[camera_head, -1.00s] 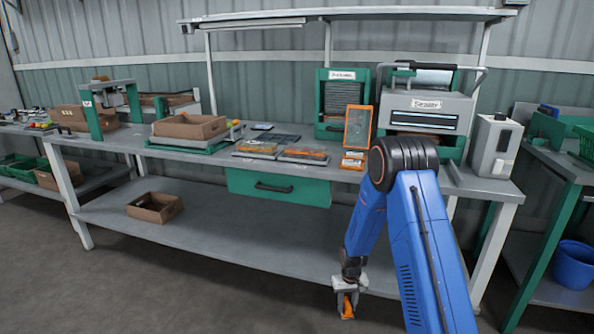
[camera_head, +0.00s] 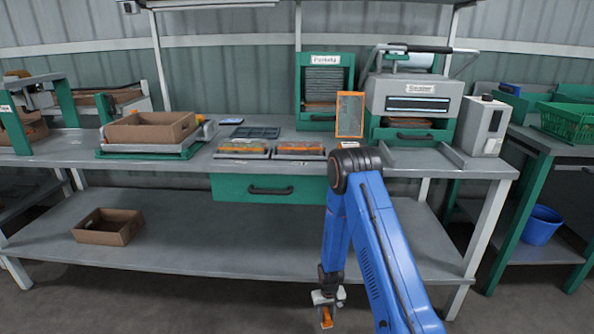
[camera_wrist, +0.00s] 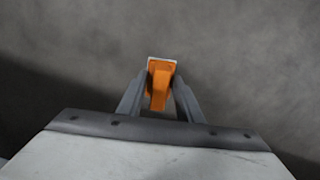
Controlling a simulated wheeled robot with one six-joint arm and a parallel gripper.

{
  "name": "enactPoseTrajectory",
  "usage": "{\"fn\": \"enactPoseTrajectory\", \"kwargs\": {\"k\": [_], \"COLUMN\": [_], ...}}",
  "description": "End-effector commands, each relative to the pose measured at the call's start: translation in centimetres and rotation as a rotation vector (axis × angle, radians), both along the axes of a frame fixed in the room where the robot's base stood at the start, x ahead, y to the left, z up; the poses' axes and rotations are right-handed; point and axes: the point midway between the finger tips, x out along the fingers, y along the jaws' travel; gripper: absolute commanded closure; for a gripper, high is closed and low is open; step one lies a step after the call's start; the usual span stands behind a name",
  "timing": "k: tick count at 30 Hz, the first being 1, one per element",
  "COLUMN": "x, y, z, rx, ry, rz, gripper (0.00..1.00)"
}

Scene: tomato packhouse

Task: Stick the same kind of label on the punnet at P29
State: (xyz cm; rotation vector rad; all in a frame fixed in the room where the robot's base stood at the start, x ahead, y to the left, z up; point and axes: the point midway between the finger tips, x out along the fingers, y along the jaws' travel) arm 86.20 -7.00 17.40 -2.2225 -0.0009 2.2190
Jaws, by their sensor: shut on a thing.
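My gripper (camera_head: 327,300) hangs low in front of the bench, below the lower shelf's front edge. It is shut on an orange piece (camera_head: 326,318), which points down. In the wrist view the orange piece (camera_wrist: 159,88) sits between the fingers and has a pale flat end; I cannot tell if a label is on it. Two grey trays with orange contents, perhaps the punnets, lie side by side on the bench: a left one (camera_head: 242,150) and a right one (camera_head: 299,150). No P29 marking is readable. My arm partly hides the bench right of them.
An orange-framed panel (camera_head: 350,114) stands behind my arm's elbow. A sealer machine (camera_head: 417,98) and green rack (camera_head: 305,92) stand at the back. A brown crate (camera_head: 150,130) is on the left, another (camera_head: 108,227) on the lower shelf. A blue bucket (camera_head: 541,226) is at right.

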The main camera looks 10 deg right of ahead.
Motion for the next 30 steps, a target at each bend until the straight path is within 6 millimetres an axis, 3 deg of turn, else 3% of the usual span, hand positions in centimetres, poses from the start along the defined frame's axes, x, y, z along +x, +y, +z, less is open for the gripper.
{"fn": "enactPoseTrajectory", "kwargs": {"k": [9, 10, 12, 23, 26, 30], "x": [-0.3, -0.3, -0.3, -0.2, 0.4, 1.8], "y": [0.0, 0.0, 0.0, 0.0, 0.1, 0.4], "z": [-0.7, -0.7, -0.7, -0.5, 0.5, 3.5], "rx": [0.000, 0.000, 0.000, 0.000, 0.000, 0.000], "ry": [0.000, 0.000, 0.000, -0.001, -0.004, -0.007], "rz": [0.000, 0.000, 0.000, 0.002, 0.014, 0.057], "gripper": [0.84, 0.70, 0.84, 0.84, 0.84, 0.84]}}
